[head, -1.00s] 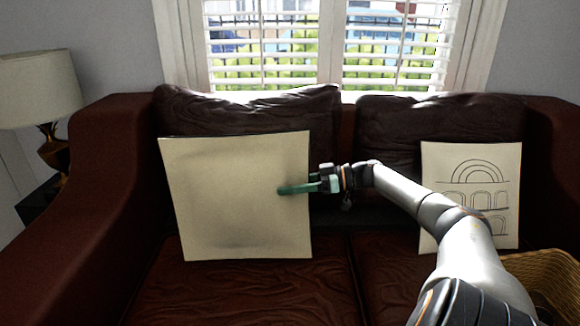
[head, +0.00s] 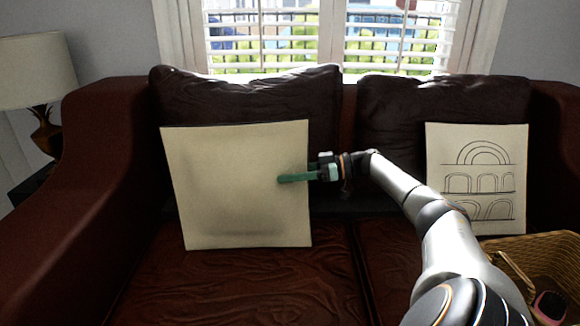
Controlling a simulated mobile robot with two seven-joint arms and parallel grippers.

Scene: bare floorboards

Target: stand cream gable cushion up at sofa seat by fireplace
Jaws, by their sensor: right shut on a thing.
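A plain cream cushion (head: 235,190) stands nearly upright on the left seat of the dark red leather sofa (head: 95,200), in front of the left back cushion. Its face toward me is blank. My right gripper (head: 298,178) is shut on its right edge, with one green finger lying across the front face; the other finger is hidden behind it. The cushion's lower edge is at the seat (head: 230,285); I cannot tell whether it bears on it. My left gripper is not in view. No fireplace is in view.
A second cream cushion (head: 477,178) with drawn arches leans on the right seat. A wicker basket (head: 530,265) with things in it stands at the lower right, near my right arm. A lamp (head: 38,85) stands left of the sofa. A window (head: 320,35) is behind.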

